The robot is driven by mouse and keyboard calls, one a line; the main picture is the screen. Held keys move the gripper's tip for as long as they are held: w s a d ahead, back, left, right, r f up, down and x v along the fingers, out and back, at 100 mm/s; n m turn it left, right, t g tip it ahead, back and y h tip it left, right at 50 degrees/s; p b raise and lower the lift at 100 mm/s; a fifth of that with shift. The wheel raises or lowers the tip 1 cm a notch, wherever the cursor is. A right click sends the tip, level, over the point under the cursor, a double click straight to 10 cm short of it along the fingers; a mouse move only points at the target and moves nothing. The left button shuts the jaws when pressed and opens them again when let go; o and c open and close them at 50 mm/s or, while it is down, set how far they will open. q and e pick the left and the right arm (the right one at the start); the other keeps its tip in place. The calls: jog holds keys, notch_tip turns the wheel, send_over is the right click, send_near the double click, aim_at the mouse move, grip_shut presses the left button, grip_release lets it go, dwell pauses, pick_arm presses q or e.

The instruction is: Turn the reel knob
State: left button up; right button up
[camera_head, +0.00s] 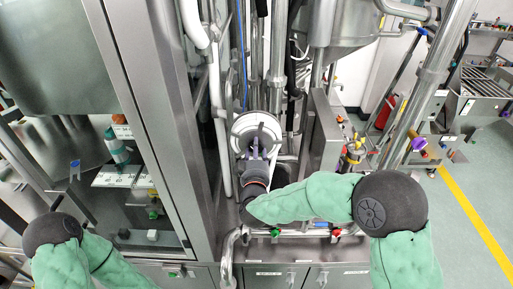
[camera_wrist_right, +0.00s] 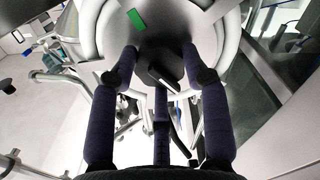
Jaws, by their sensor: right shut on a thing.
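The reel (camera_head: 240,124) is a round, pale metal disc in the middle of the head view, facing me among vertical pipes. In the right wrist view its pale face (camera_wrist_right: 112,30) fills the top and carries a green rectangle (camera_wrist_right: 137,20). A dark knob (camera_wrist_right: 160,76) shows in front of the face. My right gripper (camera_head: 257,150) is at the front of the reel. In the right wrist view its dark fingers (camera_wrist_right: 158,62) stand on both sides of the knob, shut on it; the exact contact is hard to see. My left gripper is out of view.
A tall metal cabinet frame (camera_head: 177,120) stands close on the left of the reel. A grey box (camera_head: 325,133) and a pipe rail (camera_head: 300,234) stand right and below. The floor at the right, with a yellow line (camera_head: 470,212), is clear.

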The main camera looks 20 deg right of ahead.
jog(key=n+p, duration=0.1)
jog(key=n, duration=0.1)
jog(key=r+n, duration=0.1)
jog(key=n, duration=0.1)
jog(key=shift+w+a+p, duration=0.1)
jog(key=shift+w+p, duration=0.05)
jog(key=shift+p, duration=0.25)
jog(key=shift+f+n+p, duration=0.1)
jog(key=shift+n+p, duration=0.4)
jog(key=shift+n, duration=1.1)
jog(key=o, duration=1)
jog(key=shift+f, duration=0.1)
jog(key=shift+c, duration=0.2)
jog(key=shift+o, duration=0.8)
jog(key=shift+a+f, duration=0.15)
jog(key=shift+a, duration=0.1)
jog(key=shift+d+f, duration=0.1)
